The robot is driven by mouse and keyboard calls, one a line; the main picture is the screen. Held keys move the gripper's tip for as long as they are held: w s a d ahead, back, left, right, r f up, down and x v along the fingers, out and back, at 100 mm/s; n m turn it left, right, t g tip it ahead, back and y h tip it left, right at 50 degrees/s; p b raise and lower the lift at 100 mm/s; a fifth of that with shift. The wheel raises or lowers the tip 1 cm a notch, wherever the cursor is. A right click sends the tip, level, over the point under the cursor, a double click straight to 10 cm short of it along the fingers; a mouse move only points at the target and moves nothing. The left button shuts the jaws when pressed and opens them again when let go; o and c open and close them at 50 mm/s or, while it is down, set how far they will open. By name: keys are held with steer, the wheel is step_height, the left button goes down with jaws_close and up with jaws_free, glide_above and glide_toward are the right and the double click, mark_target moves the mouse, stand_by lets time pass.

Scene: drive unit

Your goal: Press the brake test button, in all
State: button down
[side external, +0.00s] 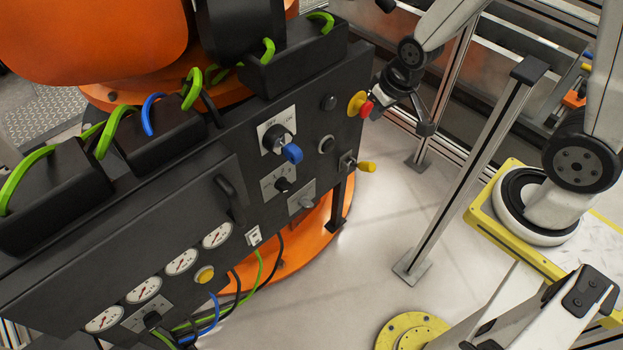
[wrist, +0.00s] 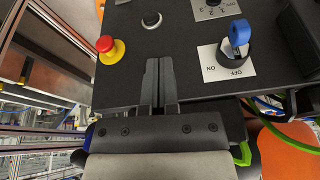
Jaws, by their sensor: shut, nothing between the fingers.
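My gripper (wrist: 158,62) is shut and empty. In the wrist view its two dark fingers lie side by side over the top edge of the black control panel, between the red stop button and the blue-handled switch. Beyond the fingertips is a round button with a silver ring (wrist: 151,20), apart from them in the picture. The side view also shows this ringed button (side external: 326,144), and a dark round button (side external: 329,102) above it. I cannot read a label on either, so I cannot tell which is the brake test button. My fingertips are not clear in the side view.
A red stop button on a yellow base (side external: 366,108) juts from the panel's right end. Left of the ringed button is the blue-handled switch (side external: 291,153). A yellow-handled switch (side external: 366,166), gauges and a yellow button (side external: 204,274) sit lower. A metal post (side external: 470,170) stands right.

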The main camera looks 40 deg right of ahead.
steer(key=w+d+f+m+t, duration=0.25)
steer(key=w+f, duration=0.35)
steer(key=f, duration=0.5)
steer(key=m+t, duration=0.2)
steer(key=m, duration=0.2)
glide_toward(329, 147)
steer(key=s+f, duration=0.5)
steer(key=f, duration=0.1)
steer(key=shift+s+d+f+m+t+h, duration=0.2)
steer(key=shift+s+d+f+m+t, duration=0.1)
steer(key=shift+f, duration=0.1)
steer(key=shift+s+d+f+m+t+h, duration=0.15)
steer(key=shift+s+d+f+h, duration=0.1)
steer(key=shift+f, duration=0.15)
steer(key=shift+w, duration=0.1)
steer(key=w, duration=0.8)
steer(key=shift+w, duration=0.3)
